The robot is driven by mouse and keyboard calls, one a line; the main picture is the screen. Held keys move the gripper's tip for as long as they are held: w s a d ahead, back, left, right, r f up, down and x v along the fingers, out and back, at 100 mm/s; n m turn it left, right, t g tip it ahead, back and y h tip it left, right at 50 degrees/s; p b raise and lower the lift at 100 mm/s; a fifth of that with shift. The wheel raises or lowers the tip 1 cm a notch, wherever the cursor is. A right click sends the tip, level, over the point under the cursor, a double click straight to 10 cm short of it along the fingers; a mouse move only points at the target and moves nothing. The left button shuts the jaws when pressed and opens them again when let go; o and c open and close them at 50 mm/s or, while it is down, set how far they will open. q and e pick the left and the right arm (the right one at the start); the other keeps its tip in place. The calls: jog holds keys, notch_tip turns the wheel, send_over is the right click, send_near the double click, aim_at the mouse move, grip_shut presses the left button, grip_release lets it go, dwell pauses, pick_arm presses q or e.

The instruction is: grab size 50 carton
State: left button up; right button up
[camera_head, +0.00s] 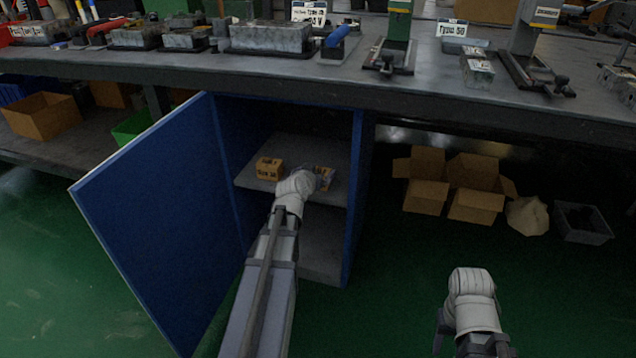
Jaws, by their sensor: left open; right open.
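Two small orange-yellow cartons with dark print stand on the upper shelf (262,187) of an open blue cabinet. The left carton (269,168) is in clear view; its print is too small to read surely. The right carton (323,170) is partly covered by my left gripper (322,180), which reaches into the cabinet at shelf height. This gripper is open, with its fingers at the right carton; whether they touch it I cannot tell. My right arm shows at the lower right, outside the cabinet, and its gripper does not show.
The blue cabinet door (165,215) stands open to the left. The workbench (230,68) with metal blocks and tools runs above the cabinet. Open cardboard boxes (470,183) and a grey bin (582,222) stand to the right. The green floor in front is clear.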

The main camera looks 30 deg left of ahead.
aim_at(318, 170)
pick_arm(q)
jog(key=shift+w+a+f, duration=0.1)
jog(key=shift+w+f, duration=0.1)
jog(key=shift+w, duration=0.2)
jog(key=c, duration=1)
jog(key=shift+r, duration=0.2)
jog(key=shift+c, duration=0.2)
notch_tip(318, 170, up, 10)
jog(key=p, duration=1)
jog(key=shift+f, duration=0.1)
